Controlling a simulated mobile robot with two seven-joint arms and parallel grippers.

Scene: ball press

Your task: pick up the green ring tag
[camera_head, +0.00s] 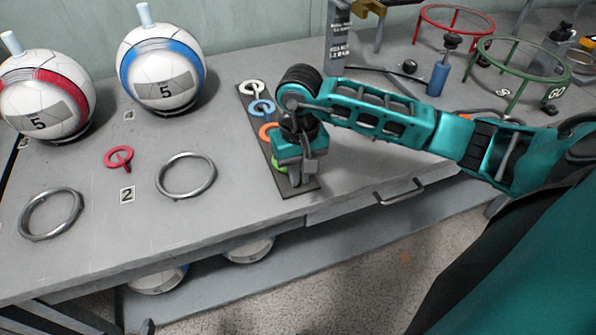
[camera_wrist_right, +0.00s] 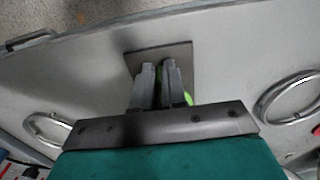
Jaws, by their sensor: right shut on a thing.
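The green ring tag (camera_head: 279,167) is at the near end of a dark narrow board (camera_head: 309,188), mostly hidden under my right gripper (camera_head: 295,180). My right gripper points down over it and is shut on it. In the right wrist view my right gripper (camera_wrist_right: 160,68) has its two fingers close together, with a bit of the green ring tag (camera_wrist_right: 188,98) showing beside them. The board's bare end (camera_wrist_right: 180,54) shows just past the fingertips. I cannot tell whether the tag is clear of the board. My left gripper is not in view.
White (camera_head: 252,88), blue (camera_head: 262,108) and orange (camera_head: 267,131) ring tags lie along the board. A red tag (camera_head: 118,158) lies left between two metal rings (camera_head: 50,214) (camera_head: 186,176). Two balls (camera_head: 160,68) (camera_head: 45,95) stand behind. Red (camera_head: 455,12) and green hoop stands (camera_head: 522,47) are at right.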

